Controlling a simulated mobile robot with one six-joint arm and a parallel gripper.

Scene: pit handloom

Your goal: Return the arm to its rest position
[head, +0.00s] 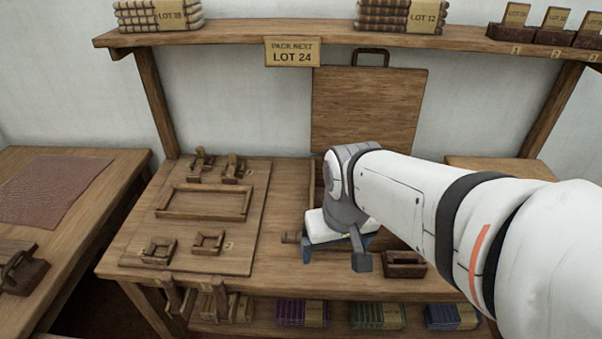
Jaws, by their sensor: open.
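My white arm reaches in from the right over the wooden bench (285,215). Its wrist bends downward, and my gripper (336,256) hangs low over the middle of the bench. Its two dark fingers stand apart, so it is open, and I see nothing between them. A small wooden box (404,265) sits just right of the fingers. I cannot tell whether the fingertips touch anything.
A board (150,235) with wooden frames and clamps lies on the bench's left. An upright wooden panel (366,110) stands behind my wrist. An overhead shelf (230,36) carries stacked cloth and a LOT 24 sign (292,52). Cloth bundles (302,313) lie on the lower shelf.

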